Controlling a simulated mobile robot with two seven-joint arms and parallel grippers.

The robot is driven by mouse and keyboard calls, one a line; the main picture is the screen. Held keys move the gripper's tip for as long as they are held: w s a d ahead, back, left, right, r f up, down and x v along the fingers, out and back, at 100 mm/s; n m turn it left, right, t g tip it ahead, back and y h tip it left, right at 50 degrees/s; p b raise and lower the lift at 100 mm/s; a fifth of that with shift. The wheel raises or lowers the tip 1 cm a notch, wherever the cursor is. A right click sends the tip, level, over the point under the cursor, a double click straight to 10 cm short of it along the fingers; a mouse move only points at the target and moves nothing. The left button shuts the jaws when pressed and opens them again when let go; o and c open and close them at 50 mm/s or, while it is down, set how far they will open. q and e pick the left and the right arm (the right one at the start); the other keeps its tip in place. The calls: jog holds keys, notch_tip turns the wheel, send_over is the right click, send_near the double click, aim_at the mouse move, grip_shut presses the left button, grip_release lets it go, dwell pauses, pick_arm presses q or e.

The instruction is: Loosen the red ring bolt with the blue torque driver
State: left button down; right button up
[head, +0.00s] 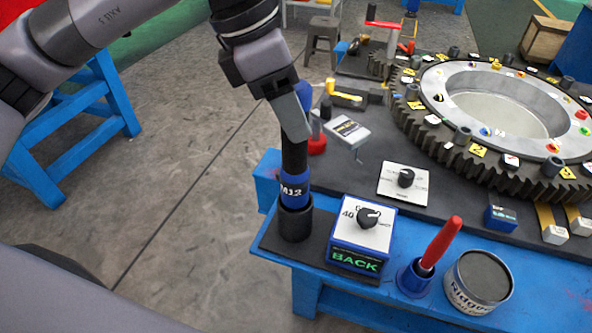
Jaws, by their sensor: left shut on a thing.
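The blue torque driver (294,190) stands upright, its lower end in a black cup (295,223) at the table's left corner. Its blue lower part is marked M12, with a black shaft above. My left gripper (299,118) is shut on the driver's upper part, and the fingers hide some of it. The large grey ring (425,78) lies at the right, on a dark toothed gear. Red bolt heads show on it, one at the right (581,115) and one at the front right (552,148). My right gripper is out of view.
Beside the cup, a blue dial box (361,236) reads BACK. A red-handled tool (440,243) in a blue holder and a round tin (478,281) stand to its right. A dial plate (403,183) and a grey box (346,132) lie between driver and gear.

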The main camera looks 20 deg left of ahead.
pick_arm(q)
jog(key=shift+r+p, duration=0.7)
jog(key=shift+r, duration=0.65)
jog(key=shift+r+p, duration=0.45)
jog(key=shift+r, duration=2.3)
dwell(0.4)
